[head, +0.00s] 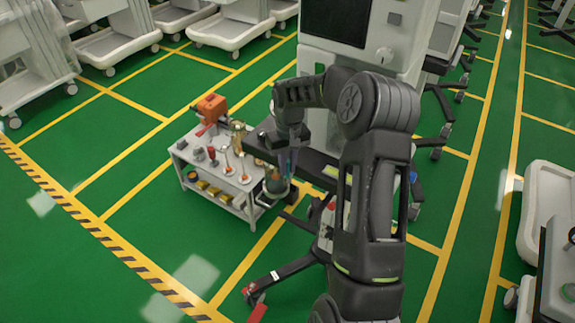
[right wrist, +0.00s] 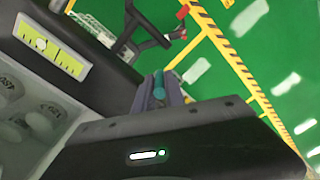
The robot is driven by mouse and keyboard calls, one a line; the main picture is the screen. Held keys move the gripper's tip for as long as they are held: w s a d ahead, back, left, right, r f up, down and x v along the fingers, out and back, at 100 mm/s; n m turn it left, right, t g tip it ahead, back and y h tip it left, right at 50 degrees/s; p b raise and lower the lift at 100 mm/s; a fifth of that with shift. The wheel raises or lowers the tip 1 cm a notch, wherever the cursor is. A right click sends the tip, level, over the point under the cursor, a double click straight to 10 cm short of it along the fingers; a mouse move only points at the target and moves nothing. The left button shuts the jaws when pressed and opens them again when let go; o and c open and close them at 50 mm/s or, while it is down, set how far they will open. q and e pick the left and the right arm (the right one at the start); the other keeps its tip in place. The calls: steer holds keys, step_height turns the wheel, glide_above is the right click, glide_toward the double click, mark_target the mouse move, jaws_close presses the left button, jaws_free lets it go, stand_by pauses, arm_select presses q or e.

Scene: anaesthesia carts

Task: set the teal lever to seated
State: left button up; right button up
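The teal lever (right wrist: 172,82) shows in the right wrist view as a short teal cylinder at the fingertips of my right gripper (right wrist: 164,94). The grey fingers stand close around or beside it; whether they press on it I cannot tell. In the head view my right gripper (head: 290,160) points down beside the front of the tall anaesthesia machine (head: 318,61), above a round container (head: 275,187). The lever's base and its setting marks are hidden. My left gripper is not in view.
A grey side table (head: 235,203) with an orange device (head: 209,107) and several small items stands left of the machine. A dark leg (head: 285,271) with castors reaches out low at the front. Green floor lies open at the left; more carts stand behind.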

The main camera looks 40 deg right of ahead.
mark_target(290, 176)
jaws_close()
stand_by(1.0)
steer(key=shift+s+d+f+t+b, duration=0.2)
steer(key=shift+t+b, duration=0.3)
steer(key=shift+b, duration=0.4)
steer(key=t+b, duration=0.2)
steer(key=b, duration=0.2)
steer(key=s+t+y+b, duration=0.1)
steer(key=b, duration=0.3)
steer(key=s+f+t+b, duration=0.1)
steer(key=t+b, duration=0.1)
steer(key=b, duration=0.3)
steer(key=shift+s+d+t+y, duration=0.15)
steer(key=shift+d+t+y, duration=0.15)
steer(key=shift+y, duration=0.1)
steer(key=shift+r+b, duration=0.1)
steer(key=shift+b, duration=0.2)
steer(key=shift+r, duration=0.1)
